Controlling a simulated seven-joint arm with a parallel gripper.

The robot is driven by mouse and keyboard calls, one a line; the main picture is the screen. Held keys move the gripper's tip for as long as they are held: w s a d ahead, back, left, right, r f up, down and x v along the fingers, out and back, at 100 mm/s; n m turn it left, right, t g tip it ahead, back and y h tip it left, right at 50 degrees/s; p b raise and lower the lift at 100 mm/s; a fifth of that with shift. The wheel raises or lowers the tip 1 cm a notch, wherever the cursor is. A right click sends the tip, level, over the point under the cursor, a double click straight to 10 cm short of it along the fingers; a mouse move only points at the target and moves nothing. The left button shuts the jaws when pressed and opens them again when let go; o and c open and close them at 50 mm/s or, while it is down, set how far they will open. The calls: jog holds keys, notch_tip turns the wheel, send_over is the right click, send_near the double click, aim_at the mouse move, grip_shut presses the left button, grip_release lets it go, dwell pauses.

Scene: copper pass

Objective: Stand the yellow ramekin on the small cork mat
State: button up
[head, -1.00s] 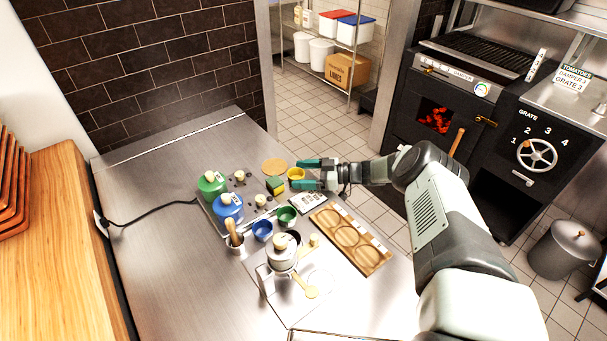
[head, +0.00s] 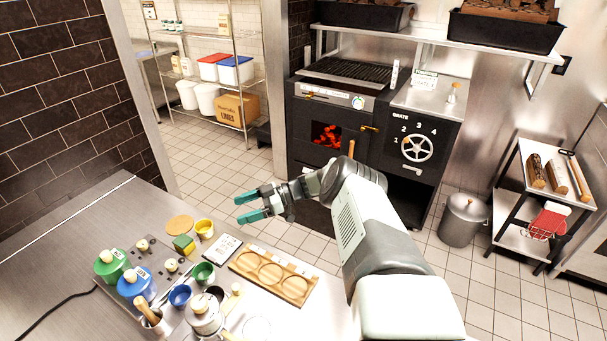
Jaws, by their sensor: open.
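The yellow ramekin (head: 204,229) stands upright on the steel counter, near its far edge. The small round cork mat (head: 180,225) lies flat just left of the ramekin. The ramekin is beside the mat, not on it; I cannot tell whether their edges touch. My gripper (head: 240,209) is open and empty, to the right of the ramekin and apart from it. Its teal fingers point left. It appears to be above the counter's far edge.
A green and yellow sponge (head: 184,244) sits just in front of the ramekin and mat. A white notepad-like card (head: 223,247) and a wooden board with round hollows (head: 273,276) lie nearby. Counter left of the mat is clear.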

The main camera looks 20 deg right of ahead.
notch_tip(320, 180, up, 19)
jog(key=s+a+m+g+h, duration=0.2)
jog(key=s+h, duration=0.1)
jog(key=h, duration=0.3)
jog(key=s+d+r+m+t+h, duration=0.1)
jog(key=s+r+m+h, duration=0.1)
jog(key=s+r, duration=0.35)
jog(key=s+d+r+m+t+h, duration=0.1)
jog(key=s+r+m+h, duration=0.15)
jog(key=r, duration=0.55)
jog(key=s+d+r+m+t+h, duration=0.1)
jog(key=s+d+r+m+t, duration=0.1)
jog(key=s, duration=0.7)
jog(key=s+d+r+m+t+h, duration=0.2)
jog(key=s+d+r+m, duration=0.2)
jog(key=s, duration=0.5)
jog(key=s+d+r+m+t+h, duration=0.2)
jog(key=s+d+r+m, duration=0.1)
jog(key=s, duration=0.6)
jog(key=shift+s+d+m, duration=0.2)
jog(key=shift+s+m, duration=0.2)
jog(key=shift+m, duration=0.45)
jog(key=shift+s+d+f, duration=0.15)
jog(key=shift+s+f, duration=0.1)
jog(key=shift+s, duration=0.15)
jog(key=shift+c, duration=1.2)
